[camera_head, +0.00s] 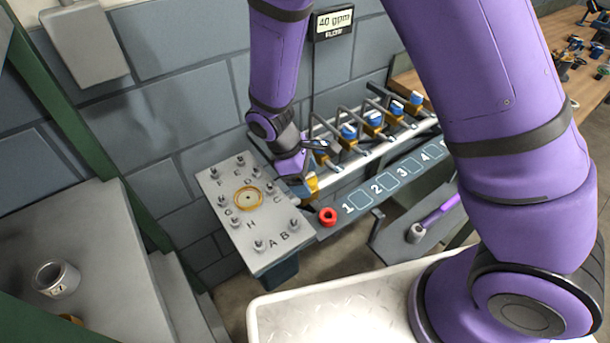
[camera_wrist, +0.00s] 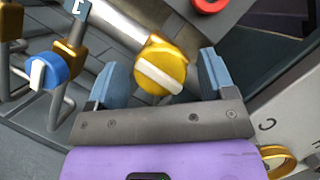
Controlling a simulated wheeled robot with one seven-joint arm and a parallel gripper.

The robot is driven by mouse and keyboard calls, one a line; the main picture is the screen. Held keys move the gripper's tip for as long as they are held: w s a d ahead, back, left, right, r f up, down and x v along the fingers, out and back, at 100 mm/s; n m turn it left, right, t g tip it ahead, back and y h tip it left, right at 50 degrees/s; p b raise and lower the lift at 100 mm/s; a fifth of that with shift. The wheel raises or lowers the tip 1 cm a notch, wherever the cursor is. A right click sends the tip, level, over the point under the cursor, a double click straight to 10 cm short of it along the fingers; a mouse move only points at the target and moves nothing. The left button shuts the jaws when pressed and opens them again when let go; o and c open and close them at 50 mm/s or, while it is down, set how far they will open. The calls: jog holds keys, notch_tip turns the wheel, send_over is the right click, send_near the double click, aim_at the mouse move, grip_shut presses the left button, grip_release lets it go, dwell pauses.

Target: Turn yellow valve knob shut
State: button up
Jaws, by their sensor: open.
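The yellow valve knob (camera_wrist: 147,83) with a white bar across its face sits at the end of a grey pipe in the wrist view. Its bar runs from upper left to lower right, roughly along the pipe. My gripper (camera_wrist: 165,70) is open, with one blue finger on each side of the knob. I cannot tell whether either finger touches it. In the head view my gripper (camera_head: 298,184) is at the near left end of the valve row and mostly hides the knob. A flow display (camera_head: 334,22) on the wall reads 40 gpm.
Several blue-knobbed valves (camera_head: 348,131) line the pipe to the right; one shows near my gripper in the wrist view (camera_wrist: 40,73). A red ring (camera_head: 327,216) lies by the numbered strip (camera_head: 370,191). A grey lettered plate with studs (camera_head: 228,190) stands close on the left.

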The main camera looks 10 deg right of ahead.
jog(key=c, duration=0.9)
jog(key=m+g, duration=0.1)
jog(key=m, duration=0.3)
jog(key=shift+w+d+m+g+y, duration=0.1)
jog(key=shift+m+g+y, duration=0.3)
jog(key=m, duration=0.2)
jog(key=m+y, duration=0.1)
jog(key=m, duration=0.1)
jog(key=shift+g+y, duration=0.3)
jog(key=shift+g, duration=0.1)
jog(key=m, duration=0.2)
jog(key=m+y, duration=0.1)
jog(key=m, duration=0.2)
jog(key=shift+d+y, duration=0.1)
jog(key=shift+y, duration=0.2)
jog(key=shift+m+y, duration=0.8)
jog(key=shift+m, duration=1.3)
